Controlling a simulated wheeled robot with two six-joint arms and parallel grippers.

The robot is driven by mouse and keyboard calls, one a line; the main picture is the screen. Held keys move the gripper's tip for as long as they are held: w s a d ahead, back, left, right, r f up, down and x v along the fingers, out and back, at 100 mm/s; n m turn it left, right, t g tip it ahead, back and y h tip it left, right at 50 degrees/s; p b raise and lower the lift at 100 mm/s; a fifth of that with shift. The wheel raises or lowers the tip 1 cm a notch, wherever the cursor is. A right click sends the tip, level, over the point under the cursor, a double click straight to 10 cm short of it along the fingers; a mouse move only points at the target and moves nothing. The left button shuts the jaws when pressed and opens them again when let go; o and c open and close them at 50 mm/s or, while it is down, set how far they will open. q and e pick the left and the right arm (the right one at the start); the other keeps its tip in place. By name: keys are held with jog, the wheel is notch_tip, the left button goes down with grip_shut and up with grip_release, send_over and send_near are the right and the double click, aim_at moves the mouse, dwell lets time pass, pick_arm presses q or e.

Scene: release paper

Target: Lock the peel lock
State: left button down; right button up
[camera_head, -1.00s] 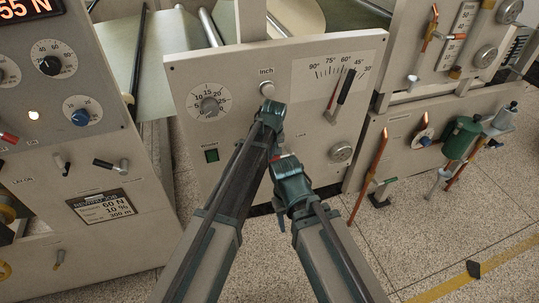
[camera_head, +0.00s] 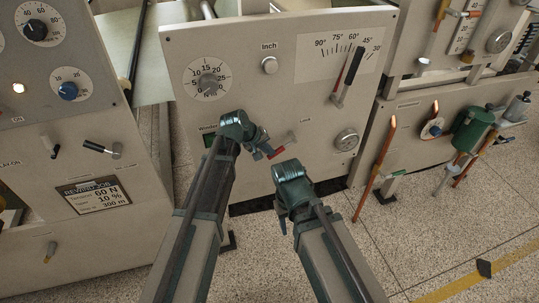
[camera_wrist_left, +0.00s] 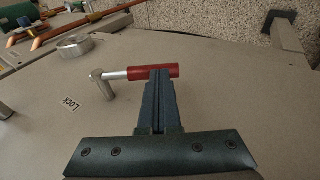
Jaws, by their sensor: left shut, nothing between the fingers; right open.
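The peel lock is a small lever with a red grip (camera_head: 279,149) and a metal rod, below the "Lock" label on the centre panel. The left wrist view shows its red grip (camera_wrist_left: 140,72) lying sideways, with the rod running left to a pivot post (camera_wrist_left: 103,85). My left gripper (camera_head: 266,148) is shut and empty, its fingertips at the red grip. In the wrist view those fingertips (camera_wrist_left: 160,74) overlap the grip's right half; whether they touch it I cannot tell. My right gripper (camera_head: 284,205) is open, below and right of the lever, its fingers partly hidden.
The centre panel (camera_head: 230,45) also carries a grey dial (camera_head: 208,84), the Inch button (camera_head: 270,65), a black-handled angle lever (camera_head: 346,78) and a round metal knob (camera_head: 346,140). Copper-coloured rods and a green canister (camera_head: 473,129) stand at right.

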pick_arm(q)
jog(key=w+d+f+t+h+b, duration=0.1)
jog(key=d+f+h+b, duration=0.3)
jog(key=b, duration=1.1)
jog(key=shift+w+f+n+t+h+b, duration=0.2)
jog(key=shift+f+n+t+h+b, duration=0.2)
jog(key=shift+f+t+h, duration=0.7)
jog(key=shift+d+f+g, duration=0.25)
jog(key=shift+f+g, duration=0.05)
jog(key=shift+f, duration=0.15)
jog(key=shift+s, duration=0.1)
